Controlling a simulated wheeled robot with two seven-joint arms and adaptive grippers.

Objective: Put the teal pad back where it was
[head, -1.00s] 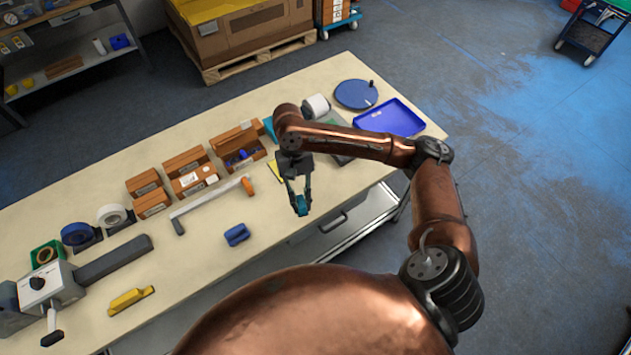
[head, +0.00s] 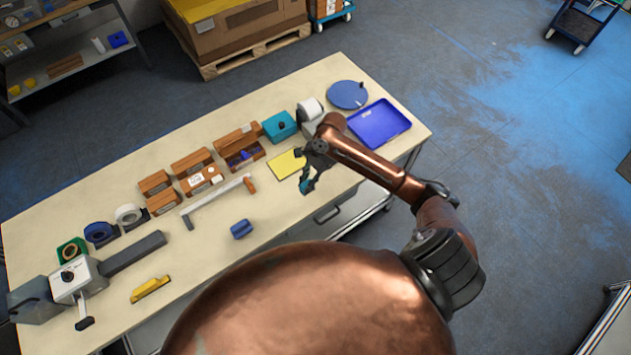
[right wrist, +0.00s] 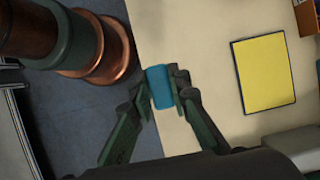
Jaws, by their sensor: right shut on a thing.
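My right gripper (head: 307,181) is shut on the small teal pad (head: 305,187) and holds it near the front edge of the table, to the right of the middle. In the right wrist view the pad (right wrist: 160,87) sits between the two fingertips, with the table edge beneath it in the picture. Whether it touches the tabletop is hard to tell. A yellow sheet (head: 286,164) lies flat just behind and left of the gripper; it also shows in the right wrist view (right wrist: 264,73). My left gripper is out of view.
A blue block (head: 241,229) and a yellow tool (head: 150,289) lie toward the front. Brown boxes (head: 192,163), a teal box (head: 280,126), a white roll (head: 310,108) and a blue tray (head: 379,124) stand behind. Bare tabletop lies around the blue block.

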